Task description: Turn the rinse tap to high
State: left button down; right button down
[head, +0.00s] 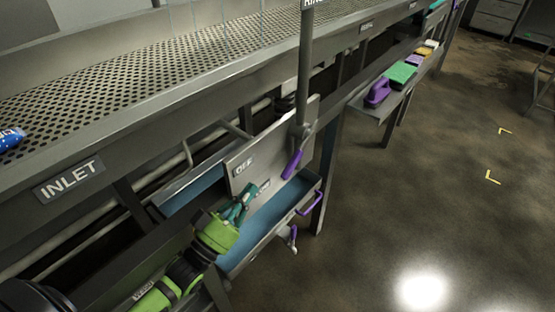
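The rinse tap's purple lever (292,164) hangs below a vertical grey post (304,75) and points down, tilted slightly left. The post's sign (312,3) is cut off by the top edge. Behind and left of the lever is a grey plate (275,150) with a label that seems to read OFF (243,167) and a second label (264,186) too small to read. My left gripper (247,198), green with teal fingers, is in front of the plate's lower part, left of and below the lever, apart from it. Its finger gap is unclear. My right gripper is out of view.
An open drawer (306,183) with a blue inside and purple handle (310,203) lies below the plate. A small purple-handled fitting (293,238) is under it. A perforated steel bench (190,62) runs above. A side shelf (372,111) holds brushes and sponges. Floor at right is clear.

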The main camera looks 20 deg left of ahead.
aim_at(301, 150)
pick_arm(q)
jog(key=shift+w+d+p, duration=0.45)
jog(key=shift+w+d, duration=0.2)
jog(key=shift+w, duration=1.05)
jog(key=shift+w+d+p, duration=0.45)
jog(key=shift+w+d, duration=0.2)
jog(key=shift+w, duration=1)
jog(key=shift+w+d+p, duration=0.45)
jog(key=shift+w+d, duration=0.2)
jog(key=shift+w, duration=1.05)
